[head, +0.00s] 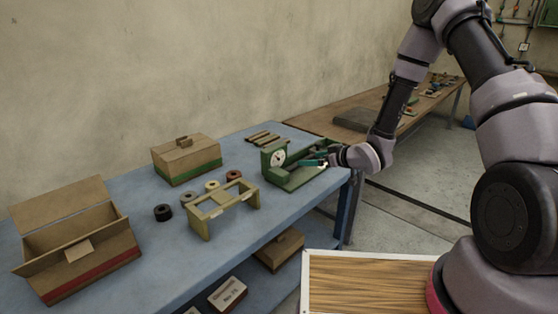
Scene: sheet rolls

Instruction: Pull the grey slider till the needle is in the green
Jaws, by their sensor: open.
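A green device (290,181) with a round white dial (278,157) stands at the right end of the blue table. The dial is too small to read the needle or make out a green zone. My gripper (313,162) reaches in from the right, low over the device's bed and just right of the dial. Its teal fingers are open. The grey slider cannot be made out apart from the fingers, which cover part of the bed. Whether they touch it I cannot tell.
On the blue table (180,245) are an open box (95,262) with a red stripe, a closed box (186,163) with a green stripe, several rolls (163,212), a tan wooden frame (227,211) and several short bars (263,138). Bare tabletop lies in front of the frame.

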